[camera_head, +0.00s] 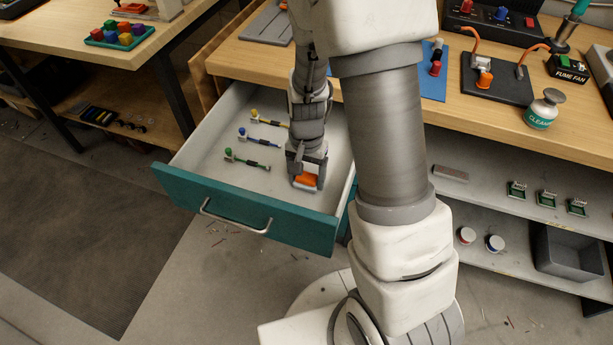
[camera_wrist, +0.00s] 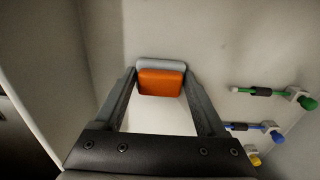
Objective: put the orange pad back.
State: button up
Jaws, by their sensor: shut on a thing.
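The orange pad (camera_wrist: 161,83) has a grey strip along one edge. My gripper (camera_wrist: 160,85) is shut on it, one finger on each side, in the wrist view. In the head view the orange pad (camera_head: 306,180) shows below my gripper (camera_head: 307,174), inside the open drawer (camera_head: 205,177) near its right side. I cannot tell whether the pad touches the drawer floor.
Tools with green (camera_head: 246,161), blue (camera_head: 258,138) and yellow (camera_head: 268,120) ends lie in the drawer, left of my gripper. The drawer's teal front (camera_head: 240,212) and walls surround it. Bare drawer floor lies around the pad.

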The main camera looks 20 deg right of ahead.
jog(key=shift+f, duration=0.2)
jog(key=o, duration=1.2)
jog(key=shift+o, duration=0.2)
jog(key=shift+r, duration=0.1)
notch_tip(320, 180, up, 12)
jog(key=r+p, duration=0.1)
jog(key=p, duration=0.3)
notch_tip(320, 180, up, 11)
jog(key=n+t, duration=0.3)
send_over(306, 176)
jog(key=s, duration=0.5)
jog(key=s+r+n+t, duration=0.2)
jog(key=s+r+n, duration=0.2)
jog(key=s+r, duration=0.3)
jog(key=shift+s+t, duration=0.3)
jog(key=shift+s, duration=0.65)
